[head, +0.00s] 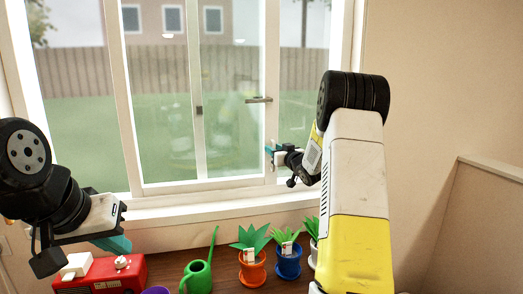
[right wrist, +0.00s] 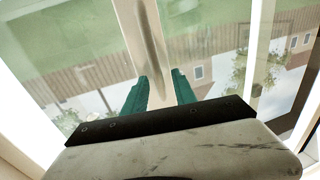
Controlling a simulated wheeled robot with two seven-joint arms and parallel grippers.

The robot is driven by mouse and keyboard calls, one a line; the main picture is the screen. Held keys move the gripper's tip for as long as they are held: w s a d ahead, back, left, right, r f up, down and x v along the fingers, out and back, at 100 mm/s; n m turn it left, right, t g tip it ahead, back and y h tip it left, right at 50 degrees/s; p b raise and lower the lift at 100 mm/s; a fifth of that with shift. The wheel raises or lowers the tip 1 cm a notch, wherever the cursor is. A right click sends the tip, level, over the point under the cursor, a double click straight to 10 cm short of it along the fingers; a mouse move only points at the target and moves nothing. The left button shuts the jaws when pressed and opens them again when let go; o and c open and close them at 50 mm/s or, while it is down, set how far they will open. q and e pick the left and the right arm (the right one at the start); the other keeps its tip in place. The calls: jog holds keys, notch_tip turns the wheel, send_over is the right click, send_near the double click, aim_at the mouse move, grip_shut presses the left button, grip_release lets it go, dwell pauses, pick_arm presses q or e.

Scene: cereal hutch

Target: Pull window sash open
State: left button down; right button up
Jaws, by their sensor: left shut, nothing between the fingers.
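The window sash (head: 271,60) is a white-framed glass pane in the middle of the window in the head view. It looks shut or nearly so. A grey lever handle (head: 258,99) sits on its right stile and points left. My right gripper (head: 270,156) is below the handle, close to the lower right of the sash. In the right wrist view its teal fingers (right wrist: 160,92) are apart, with the white stile (right wrist: 138,40) showing between and beyond them. I cannot tell whether they touch it. My left gripper (head: 118,243) is shut and empty at the lower left.
Below the window are a red box-like appliance (head: 110,276), a green watering can (head: 199,272), an orange potted plant (head: 253,270) and a blue potted plant (head: 288,263). A third pot is partly hidden by my right arm. A beige partition (head: 480,220) stands at right.

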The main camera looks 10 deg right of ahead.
jog(key=shift+w+a, duration=0.1)
jog(key=shift+w, duration=0.1)
jog(key=shift+c, duration=0.4)
grip_shut()
dwell(0.9)
